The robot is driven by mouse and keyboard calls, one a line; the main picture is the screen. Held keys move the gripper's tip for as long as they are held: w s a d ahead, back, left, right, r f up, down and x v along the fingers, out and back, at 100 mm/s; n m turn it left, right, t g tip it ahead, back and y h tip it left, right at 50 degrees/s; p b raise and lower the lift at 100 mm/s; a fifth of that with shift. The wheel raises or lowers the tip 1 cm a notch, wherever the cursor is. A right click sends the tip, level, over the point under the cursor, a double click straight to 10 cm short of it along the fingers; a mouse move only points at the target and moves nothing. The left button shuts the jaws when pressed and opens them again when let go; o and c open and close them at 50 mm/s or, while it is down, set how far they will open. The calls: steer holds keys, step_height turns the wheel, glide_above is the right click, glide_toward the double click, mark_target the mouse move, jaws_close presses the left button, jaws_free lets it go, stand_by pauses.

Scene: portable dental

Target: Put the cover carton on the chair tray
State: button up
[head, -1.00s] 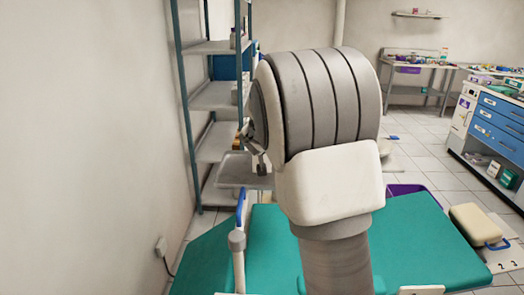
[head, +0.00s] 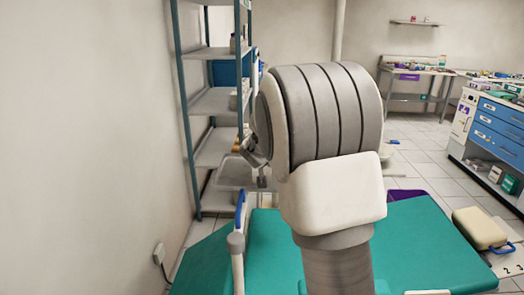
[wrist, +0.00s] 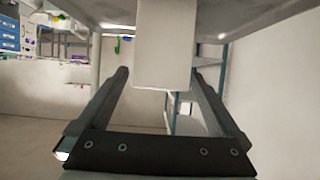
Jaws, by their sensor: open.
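My gripper (wrist: 165,82) is open in the wrist view, with one dark finger on each side of a plain white box, probably the cover carton (wrist: 165,42). A gap shows beside the box at each finger. The wrist picture looks upside down; the box meets a wide grey surface (wrist: 240,18) at the top, which may be the chair tray. Whether it rests there is unclear. In the head view the grey metal chair tray (head: 232,174) is left of my arm, which hides its right part. My gripper is mostly hidden there by my arm.
A shelving rack (head: 212,100) stands at the left wall behind the tray. The teal dental chair (head: 420,240) fills the front, with a cream cushion-like item (head: 478,228) at right. A blue drawer cabinet (head: 495,125) stands far right. Floor between is mostly clear.

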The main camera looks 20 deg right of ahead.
steer(key=shift+r, duration=0.15)
steer(key=shift+s+a+r, duration=0.1)
steer(key=shift+r, duration=0.05)
steer(key=s+a+r+n+g+y+p, duration=0.15)
steer(key=s+a+r+y, duration=0.25)
steer(key=s+a, duration=0.55)
steer(key=s+a+r+n+y+p, duration=0.3)
steer(key=s+a+r, duration=0.2)
steer(key=s, duration=0.9)
steer(key=s+d+f+g+h, duration=0.1)
steer(key=s+f+g, duration=0.1)
steer(key=s, duration=0.7)
steer(key=s+d+f+g+h, duration=0.1)
steer(key=s+f+g, duration=0.1)
steer(key=s, duration=0.6)
steer(key=shift+s+f+g, duration=0.3)
steer(key=shift+s+g, duration=0.05)
